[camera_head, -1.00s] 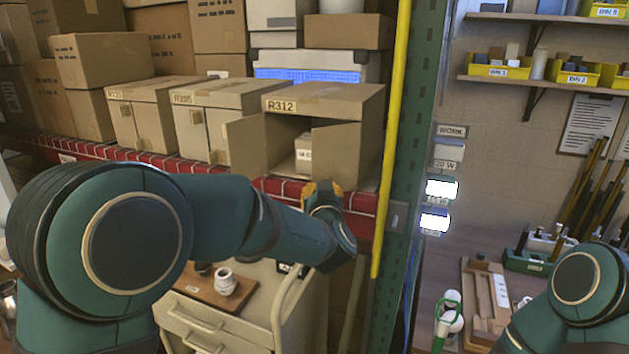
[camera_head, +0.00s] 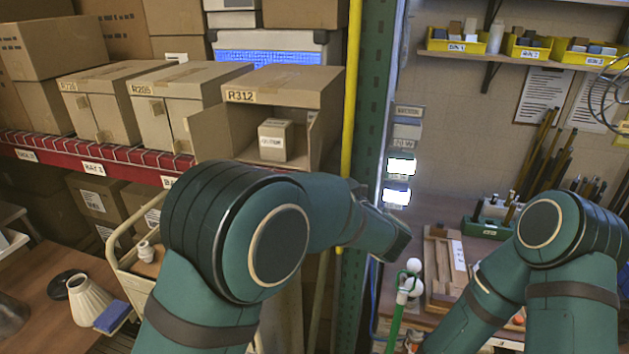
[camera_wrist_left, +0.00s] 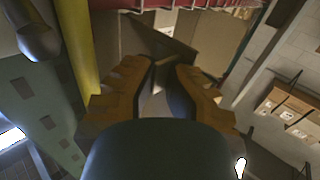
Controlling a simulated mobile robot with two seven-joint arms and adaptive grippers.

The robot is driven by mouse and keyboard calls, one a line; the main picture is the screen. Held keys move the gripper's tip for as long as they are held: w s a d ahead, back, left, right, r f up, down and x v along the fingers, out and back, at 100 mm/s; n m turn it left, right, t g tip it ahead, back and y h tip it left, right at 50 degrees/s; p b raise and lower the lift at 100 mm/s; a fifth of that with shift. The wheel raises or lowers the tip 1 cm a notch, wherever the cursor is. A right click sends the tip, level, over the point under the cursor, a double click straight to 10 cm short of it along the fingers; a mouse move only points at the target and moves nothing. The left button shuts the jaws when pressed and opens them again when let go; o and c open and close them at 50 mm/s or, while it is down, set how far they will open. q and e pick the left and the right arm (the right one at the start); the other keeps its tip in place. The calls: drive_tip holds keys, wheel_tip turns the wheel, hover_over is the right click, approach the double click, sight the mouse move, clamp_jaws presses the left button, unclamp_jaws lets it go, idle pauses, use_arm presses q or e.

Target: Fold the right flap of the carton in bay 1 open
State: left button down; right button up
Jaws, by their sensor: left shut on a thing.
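The carton labelled R312 (camera_head: 285,85) stands open-fronted on the red-edged shelf. Its left flap (camera_head: 210,130) is swung out to the left. Its right flap (camera_head: 325,122) stands out from the right side of the opening. A small labelled box (camera_head: 275,140) is inside the carton. My left arm reaches across below the carton, and its gripper is hidden in the head view behind my own wrist. In the left wrist view my left gripper (camera_wrist_left: 165,66) has its fingers close together at a dark brown panel, apparently the right flap; the contact is unclear. My right gripper is out of view.
A yellow post (camera_head: 350,120) and a green upright (camera_head: 370,110) stand just right of the carton. Closed cartons (camera_head: 185,95) stand to its left. A workbench with a wooden tray (camera_head: 440,260) lies at the lower right.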

use_arm(q)
drive_tip(key=shift+w+d+r+n+g+y+p, duration=0.25)
drive_tip(key=shift+d+r+n+g+y+p, duration=0.1)
drive_tip(key=shift+d+n+g+y, duration=0.2)
drive_tip(key=shift+a, duration=0.1)
drive_tip(key=shift+y, duration=0.25)
drive_tip(key=c, duration=1.3)
unclamp_jaws()
drive_tip(key=shift+o, duration=0.7)
drive_tip(key=shift+w+f, duration=0.2)
drive_tip(key=shift+w, duration=0.05)
drive_tip(key=shift+s, duration=0.1)
drive_tip(key=shift+f, duration=0.1)
drive_tip(key=shift+s, duration=0.1)
drive_tip(key=v, duration=0.7)
drive_tip(key=shift+s, duration=0.15)
